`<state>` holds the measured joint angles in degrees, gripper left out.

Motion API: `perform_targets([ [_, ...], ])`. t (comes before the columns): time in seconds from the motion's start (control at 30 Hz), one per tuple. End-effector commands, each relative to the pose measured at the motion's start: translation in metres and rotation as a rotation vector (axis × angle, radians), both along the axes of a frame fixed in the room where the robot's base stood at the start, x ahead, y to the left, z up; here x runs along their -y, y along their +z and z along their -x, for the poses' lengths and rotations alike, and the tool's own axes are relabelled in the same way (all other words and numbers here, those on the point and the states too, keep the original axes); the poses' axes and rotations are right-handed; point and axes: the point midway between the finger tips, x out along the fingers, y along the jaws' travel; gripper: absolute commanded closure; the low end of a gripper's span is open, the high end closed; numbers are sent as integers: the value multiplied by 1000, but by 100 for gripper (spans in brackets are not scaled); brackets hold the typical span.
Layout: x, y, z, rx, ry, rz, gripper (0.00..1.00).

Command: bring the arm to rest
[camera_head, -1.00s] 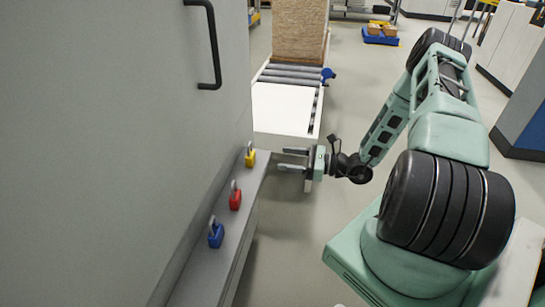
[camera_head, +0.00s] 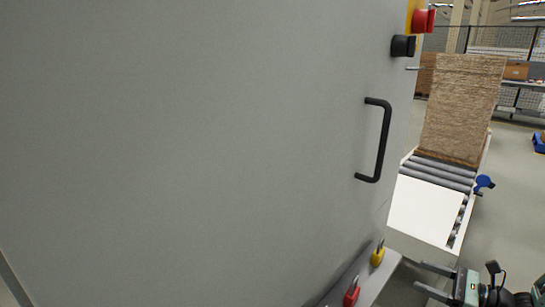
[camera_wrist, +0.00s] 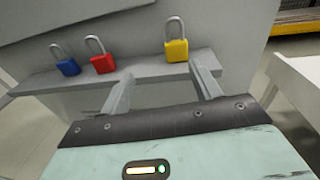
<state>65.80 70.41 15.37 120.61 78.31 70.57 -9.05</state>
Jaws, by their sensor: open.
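My gripper (camera_head: 436,282) is at the bottom right of the head view, with its two fingers pointing left toward the ledge. In the wrist view my gripper (camera_wrist: 163,92) shows both fingers apart with nothing between them. The fingers are in front of a grey ledge (camera_wrist: 140,68) that carries a blue padlock (camera_wrist: 67,67), a red padlock (camera_wrist: 103,63) and a yellow padlock (camera_wrist: 177,50), all upright. In the head view the yellow padlock (camera_head: 377,257) and the red padlock (camera_head: 351,297) show. Most of my arm is out of the head view.
A large grey cabinet panel (camera_head: 190,150) with a black handle (camera_head: 384,140) fills the left. A red button (camera_head: 423,20) and a black knob (camera_head: 403,45) sit at its upper edge. A roller conveyor (camera_head: 438,174) with a white bed stands beyond. Open floor lies at the right.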

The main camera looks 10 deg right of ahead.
Motion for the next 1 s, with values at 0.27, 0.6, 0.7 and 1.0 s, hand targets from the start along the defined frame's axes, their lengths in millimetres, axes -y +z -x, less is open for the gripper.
perform_targets([
  [0.27,-88,35,43,-24,649,461,37],
  [0.6,-109,82,87,178,1310,1205,37],
  [0.7,-110,102,86,297,1433,1418,37],
  [1.0,-129,160,71,697,1594,1895,37],
])
